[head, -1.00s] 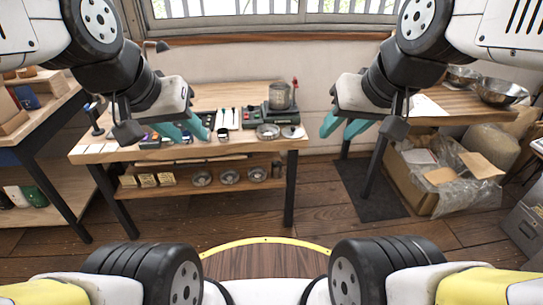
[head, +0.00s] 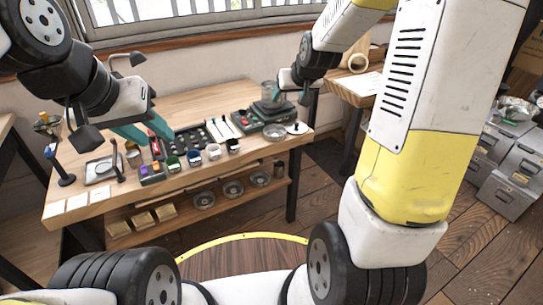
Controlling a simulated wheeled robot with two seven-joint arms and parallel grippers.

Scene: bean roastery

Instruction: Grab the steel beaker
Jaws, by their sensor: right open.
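A grey cylindrical beaker (head: 267,91), which looks partly see-through at this size, stands upright on a dark scale-like device (head: 270,110) at the back right of the wooden workbench (head: 190,104). I cannot tell for sure that it is steel. My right gripper (head: 291,97) is open right beside the beaker, on its right. One teal finger overlaps the beaker's right edge in the picture, and I cannot tell whether they touch. My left gripper (head: 147,131) is open and empty over the left part of the bench.
Several small cups and jars (head: 194,158) line the bench's front. A round metal dish (head: 274,132) and a white lid-like disc (head: 297,128) lie before the scale. A stand (head: 62,168) is at the left. My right arm hides much of the right side.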

